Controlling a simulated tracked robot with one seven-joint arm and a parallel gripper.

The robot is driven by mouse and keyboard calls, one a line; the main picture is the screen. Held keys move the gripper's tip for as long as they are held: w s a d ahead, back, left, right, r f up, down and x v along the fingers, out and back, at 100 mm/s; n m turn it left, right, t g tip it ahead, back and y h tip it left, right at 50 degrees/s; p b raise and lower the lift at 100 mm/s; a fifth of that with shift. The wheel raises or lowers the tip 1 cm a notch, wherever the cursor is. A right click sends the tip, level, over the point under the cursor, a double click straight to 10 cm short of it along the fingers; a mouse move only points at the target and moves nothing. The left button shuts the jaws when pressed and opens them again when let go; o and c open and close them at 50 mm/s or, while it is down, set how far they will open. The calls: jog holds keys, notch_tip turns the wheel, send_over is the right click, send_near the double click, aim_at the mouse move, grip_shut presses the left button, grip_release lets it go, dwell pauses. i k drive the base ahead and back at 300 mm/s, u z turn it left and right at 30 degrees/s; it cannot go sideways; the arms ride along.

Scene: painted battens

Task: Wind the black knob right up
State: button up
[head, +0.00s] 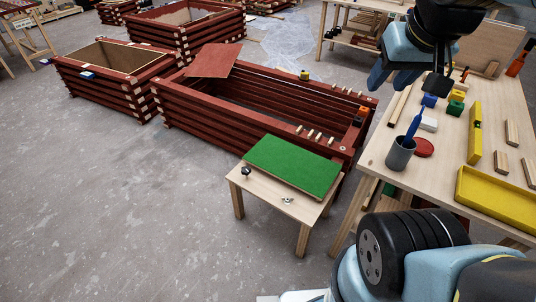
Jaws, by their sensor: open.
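A small black knob (246,172) shows at the left end of a low wooden table (262,197) in the head view. It is small in the picture, and its marks or setting cannot be read. A green board or mat (293,166) lies on the same table beside it. My gripper (406,82) is high at the upper right, above the back of the workbench. It is open, with nothing seen between its fingers. It is well apart from the knob.
A small metal piece (287,201) lies near the low table's front edge. Red batten frames (250,115) stand close behind it. The workbench (455,150) at right holds a grey cup (400,155), coloured blocks and a yellow tray (497,200). Bare floor (120,210) lies left.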

aim_at(246, 170)
jog(key=u, duration=1.05)
jog(key=i, duration=0.1)
jog(key=z, duration=2.7)
jog(key=k, duration=1.35)
jog(key=u, duration=1.6)
jog(key=i, duration=1)
